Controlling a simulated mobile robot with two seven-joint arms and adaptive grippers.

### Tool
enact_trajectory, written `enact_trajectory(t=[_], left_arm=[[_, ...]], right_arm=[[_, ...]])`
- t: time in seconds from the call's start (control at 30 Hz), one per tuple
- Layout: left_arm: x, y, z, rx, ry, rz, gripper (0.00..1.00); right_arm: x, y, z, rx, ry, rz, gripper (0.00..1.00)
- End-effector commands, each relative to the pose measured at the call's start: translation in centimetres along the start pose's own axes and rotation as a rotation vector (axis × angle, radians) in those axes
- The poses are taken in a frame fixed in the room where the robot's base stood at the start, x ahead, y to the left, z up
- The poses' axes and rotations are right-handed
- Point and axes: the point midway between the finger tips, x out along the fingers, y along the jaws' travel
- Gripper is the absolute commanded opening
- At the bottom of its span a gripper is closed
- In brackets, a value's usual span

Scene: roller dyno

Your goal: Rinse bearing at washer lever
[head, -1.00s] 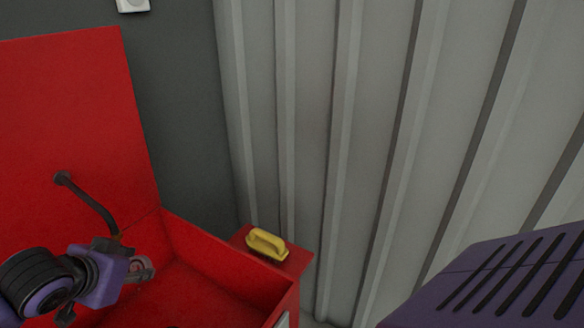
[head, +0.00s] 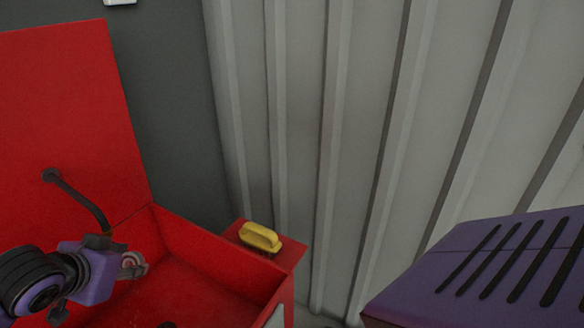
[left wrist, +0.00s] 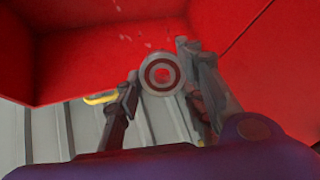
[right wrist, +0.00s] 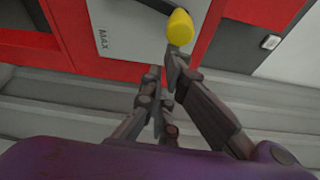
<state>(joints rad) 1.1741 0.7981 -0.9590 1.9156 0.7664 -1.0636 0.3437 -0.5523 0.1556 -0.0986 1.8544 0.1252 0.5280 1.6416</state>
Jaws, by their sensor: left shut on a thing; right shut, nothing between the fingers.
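The bearing (left wrist: 161,75), a small pale ring with a dark red band, is held between the fingers of my left gripper (head: 124,263). It also shows in the head view (head: 133,265), over the open red washer basin (head: 215,290), just right of and below the dark spout (head: 75,198). Small pale flecks near it in the left wrist view may be water drops. A yellow knob (right wrist: 180,28), probably the washer lever's end, shows in the right wrist view. My right gripper (right wrist: 163,82) is shut and empty, its tips just below the knob; I cannot tell whether they touch.
A yellow-handled brush or block (head: 261,237) lies on a small red shelf (head: 290,256) at the basin's right side. The upright red lid (head: 70,100) stands behind the basin. A corrugated grey wall (head: 350,130) closes off the back and right. A grey plate marked MAX (right wrist: 125,35) is beside the knob.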

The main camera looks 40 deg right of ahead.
Motion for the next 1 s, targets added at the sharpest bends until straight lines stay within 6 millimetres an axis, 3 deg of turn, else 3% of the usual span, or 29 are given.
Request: enact_trajectory(t=[0.27, 0.5, 1.0], left_arm=[[0.0, 0.0, -0.1, 0.0, 0.001, 0.0, 0.06], [0.0, 0.0, -0.1, 0.0, 0.001, 0.0, 0.06], [0.0, 0.0, -0.1, 0.0, 0.001, 0.0, 0.06]], right_arm=[[-0.1, -0.2, 0.3, -0.032, -0.001, -0.013, 0.0], [-0.6, -1.3, 1.6, -0.195, -0.001, -0.07, 0.0], [-0.7, -1.7, 2.1, -0.201, 0.0, -0.071, 0.0]])
